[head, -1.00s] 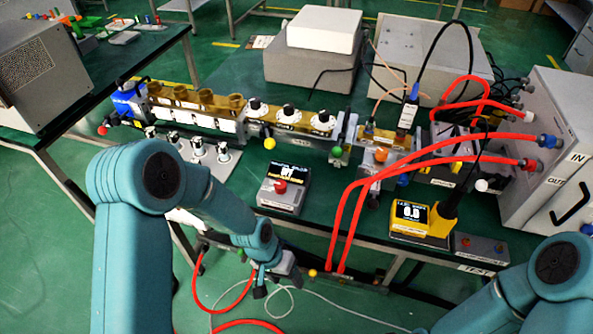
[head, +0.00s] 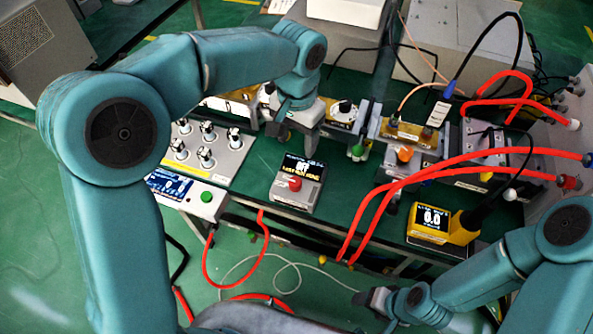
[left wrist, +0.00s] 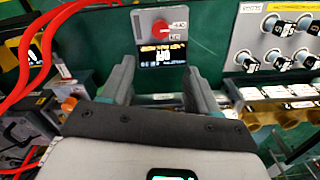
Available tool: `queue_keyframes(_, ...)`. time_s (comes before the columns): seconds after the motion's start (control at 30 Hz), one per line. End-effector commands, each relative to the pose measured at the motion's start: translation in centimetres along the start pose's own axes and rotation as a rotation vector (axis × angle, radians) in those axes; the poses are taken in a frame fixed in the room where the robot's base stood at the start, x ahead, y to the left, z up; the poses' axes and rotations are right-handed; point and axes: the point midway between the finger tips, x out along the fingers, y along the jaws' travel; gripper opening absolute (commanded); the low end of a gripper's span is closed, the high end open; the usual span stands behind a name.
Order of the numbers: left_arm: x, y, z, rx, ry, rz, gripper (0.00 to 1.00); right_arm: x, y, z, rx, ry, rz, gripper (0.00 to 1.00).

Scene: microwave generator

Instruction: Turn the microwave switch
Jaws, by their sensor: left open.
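The switch box (head: 312,195) is a small grey box with a red knob (head: 295,184) and a lit display, on the green bench. My left gripper (head: 292,136) is just behind the box in the head view, with its fingers apart and empty. In the left wrist view, the red knob (left wrist: 160,28) and the lit display (left wrist: 165,54) show beyond the open fingers, and nothing touches the knob there. My right gripper (head: 368,298) is low at the front, away from the box, and its jaw opening is unclear.
A grey panel with several knobs (head: 232,160) stands left of the box. A control unit with a green button (head: 207,197) is in front of it. Red cables (head: 376,205) loop to the right, beside a yellow meter (head: 418,237). A row of waveguide parts (head: 340,127) lies behind.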

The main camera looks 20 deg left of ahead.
Motion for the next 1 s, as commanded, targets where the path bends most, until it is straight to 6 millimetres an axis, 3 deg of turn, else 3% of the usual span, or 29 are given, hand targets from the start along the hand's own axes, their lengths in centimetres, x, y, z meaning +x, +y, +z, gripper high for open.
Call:
queue_keyframes(0.3, 7.7, -0.2, 0.4, -0.001, -0.006, 0.001, 0.60, -0.1, 0.0, 0.0, 0.000, 0.000, 0.000, 0.70)
queue_keyframes(0.5, 11.8, -0.3, 0.4, -0.001, -0.004, 0.002, 0.60, -0.2, -0.1, 0.0, 0.000, 0.000, 0.000, 0.70)
queue_keyframes(0.7, 13.9, -0.4, 0.2, -0.002, -0.002, 0.001, 0.60, -0.3, -0.1, 0.0, 0.000, 0.000, 0.000, 0.70)
queue_keyframes(1.0, 14.2, -0.4, 0.0, -0.002, 0.001, 0.001, 0.60, -0.3, -0.1, 0.0, 0.000, 0.000, 0.000, 0.70)
